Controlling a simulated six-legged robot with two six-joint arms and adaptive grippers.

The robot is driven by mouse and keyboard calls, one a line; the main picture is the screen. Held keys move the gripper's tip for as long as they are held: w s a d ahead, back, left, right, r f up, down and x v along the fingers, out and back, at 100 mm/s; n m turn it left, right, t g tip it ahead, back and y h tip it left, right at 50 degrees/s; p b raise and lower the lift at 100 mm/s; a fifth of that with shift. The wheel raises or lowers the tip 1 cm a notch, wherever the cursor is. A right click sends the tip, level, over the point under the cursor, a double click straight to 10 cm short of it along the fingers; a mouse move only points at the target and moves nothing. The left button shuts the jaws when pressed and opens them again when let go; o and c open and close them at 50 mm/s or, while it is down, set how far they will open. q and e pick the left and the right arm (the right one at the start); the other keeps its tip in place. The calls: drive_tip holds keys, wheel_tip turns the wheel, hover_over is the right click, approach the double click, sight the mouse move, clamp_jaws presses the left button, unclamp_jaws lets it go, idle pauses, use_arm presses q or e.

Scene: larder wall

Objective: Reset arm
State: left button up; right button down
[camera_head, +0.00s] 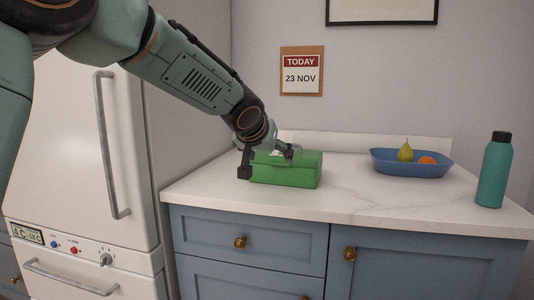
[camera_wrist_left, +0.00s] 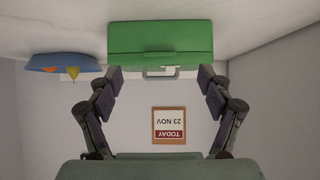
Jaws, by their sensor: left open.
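My left arm reaches in from the upper left in the head view. Its gripper (camera_head: 268,160) is at the green box (camera_head: 287,172), which sits on the countertop near its left end. In the left wrist view, which is upside down, my left gripper (camera_wrist_left: 160,75) is open, with a finger to each side of the box's grey handle (camera_wrist_left: 160,72). The green box (camera_wrist_left: 160,40) lies just beyond the fingertips. I cannot tell whether the fingers touch it. My right gripper is not in view.
A blue bowl (camera_head: 386,165) with a pear (camera_head: 405,152) and an orange fruit (camera_head: 427,161) stands right of the box. A teal bottle (camera_head: 494,175) stands at the counter's right. A white fridge (camera_head: 90,160) is left. The counter (camera_head: 350,195) has clear room between.

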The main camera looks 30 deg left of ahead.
sight(281, 173)
use_arm(q)
drive_tip(key=shift+v, duration=0.95)
drive_tip(key=shift+s+r, duration=0.1)
drive_tip(key=x, duration=1.2)
drive_tip(key=shift+w+a+f, duration=0.1)
drive_tip(key=shift+w+f, duration=0.1)
drive_tip(key=shift+w, duration=0.1)
drive_tip(key=shift+r, duration=0.1)
drive_tip(key=shift+s, duration=0.1)
